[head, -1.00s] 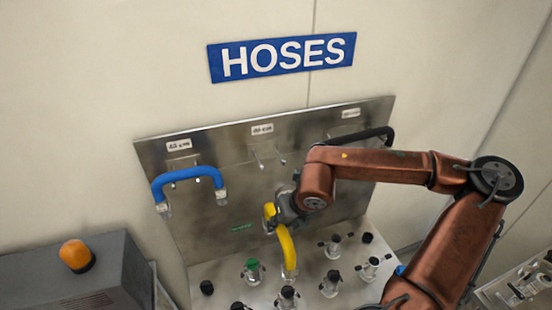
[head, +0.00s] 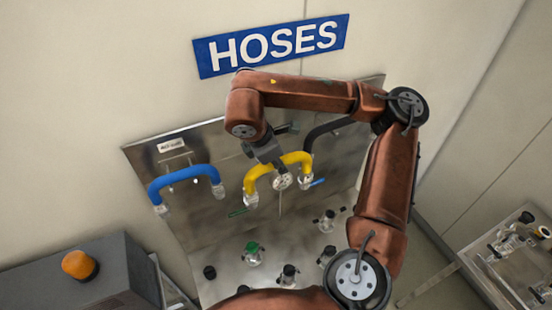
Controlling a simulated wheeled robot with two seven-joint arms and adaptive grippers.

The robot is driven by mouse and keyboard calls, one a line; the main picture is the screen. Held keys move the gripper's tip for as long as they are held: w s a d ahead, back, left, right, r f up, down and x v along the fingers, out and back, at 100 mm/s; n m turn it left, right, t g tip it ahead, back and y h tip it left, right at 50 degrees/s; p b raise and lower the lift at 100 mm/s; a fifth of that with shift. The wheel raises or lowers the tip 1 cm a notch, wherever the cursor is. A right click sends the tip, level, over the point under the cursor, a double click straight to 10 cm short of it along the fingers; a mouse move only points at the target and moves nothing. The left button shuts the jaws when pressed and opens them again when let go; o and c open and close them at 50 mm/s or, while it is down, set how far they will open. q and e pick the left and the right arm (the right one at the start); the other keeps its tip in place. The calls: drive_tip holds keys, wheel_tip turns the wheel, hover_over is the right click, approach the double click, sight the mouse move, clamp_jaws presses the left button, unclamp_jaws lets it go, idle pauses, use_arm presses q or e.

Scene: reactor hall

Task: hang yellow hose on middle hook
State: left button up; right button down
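The yellow hose (head: 291,161) is an arch with clear end fittings hanging down, held in front of the steel panel (head: 209,222). My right gripper (head: 277,163) comes down from above and appears shut on the top of the arch. The hose is clear of the bench fittings below. The middle hook is hidden behind my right arm and gripper, so I cannot tell how far the hose is from it. My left gripper is not in view.
A blue hose (head: 184,173) hangs on the left hook. A black hose (head: 322,130) hangs at the right, partly covered by my arm. Several valve fittings (head: 253,254) stand below the panel. A grey box with an orange lamp (head: 80,265) is at lower left.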

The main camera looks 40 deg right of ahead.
drive_tip(key=shift+w+d, duration=0.1)
drive_tip(key=shift+w, duration=0.25)
drive_tip(key=shift+w+d+f, duration=0.1)
drive_tip(key=shift+w, duration=0.2)
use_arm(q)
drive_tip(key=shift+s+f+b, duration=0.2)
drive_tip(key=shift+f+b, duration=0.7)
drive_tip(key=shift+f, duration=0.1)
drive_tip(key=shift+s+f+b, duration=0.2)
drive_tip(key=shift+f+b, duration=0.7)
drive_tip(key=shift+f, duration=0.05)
use_arm(e)
drive_tip(key=w+d+f, duration=0.3)
drive_tip(key=w, duration=0.7)
drive_tip(key=shift+w+d+f, duration=0.15)
drive_tip(key=shift+f, duration=0.1)
drive_tip(key=c, duration=1.6)
unclamp_jaws()
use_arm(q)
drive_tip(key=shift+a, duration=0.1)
